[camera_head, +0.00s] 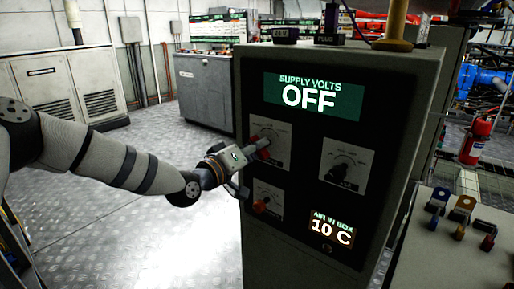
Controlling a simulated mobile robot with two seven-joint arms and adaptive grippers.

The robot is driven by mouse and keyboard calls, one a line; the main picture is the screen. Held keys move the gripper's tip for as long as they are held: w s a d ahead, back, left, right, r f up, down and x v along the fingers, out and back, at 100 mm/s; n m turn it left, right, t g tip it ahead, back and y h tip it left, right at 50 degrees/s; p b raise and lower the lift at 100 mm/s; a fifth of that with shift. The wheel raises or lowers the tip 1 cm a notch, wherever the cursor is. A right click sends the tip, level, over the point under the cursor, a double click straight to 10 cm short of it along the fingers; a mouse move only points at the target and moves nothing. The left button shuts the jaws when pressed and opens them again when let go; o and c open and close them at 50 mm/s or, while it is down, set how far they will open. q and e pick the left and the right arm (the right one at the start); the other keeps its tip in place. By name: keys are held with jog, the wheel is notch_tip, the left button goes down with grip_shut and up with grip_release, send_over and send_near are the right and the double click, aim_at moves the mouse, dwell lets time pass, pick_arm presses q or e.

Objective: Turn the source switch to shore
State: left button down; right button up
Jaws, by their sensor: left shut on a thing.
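A dark control panel (315,205) on a grey cabinet carries several rotary switches. The upper left one, probably the source switch, has a red knob (263,142) on a pale plate; its lettering is too small to read. My left gripper (252,149) reaches in from the left and is shut on this red knob, hiding part of it. A black knob (337,173) sits on a plate to the right. Another red knob (261,206) sits below the gripper. The supply volts display (314,96) reads OFF. My right gripper is not in view.
A lower display (331,229) reads 10 C. A bench (440,255) with small coloured parts stands at the lower right. A red fire extinguisher (475,140) is behind it. A grey cabinet (204,92) stands at the back. The floor left of the panel is clear.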

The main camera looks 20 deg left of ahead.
pick_arm(q)
jog(key=c, duration=1.6)
grip_release()
jog(key=shift+o, duration=0.2)
jog(key=v, duration=1.2)
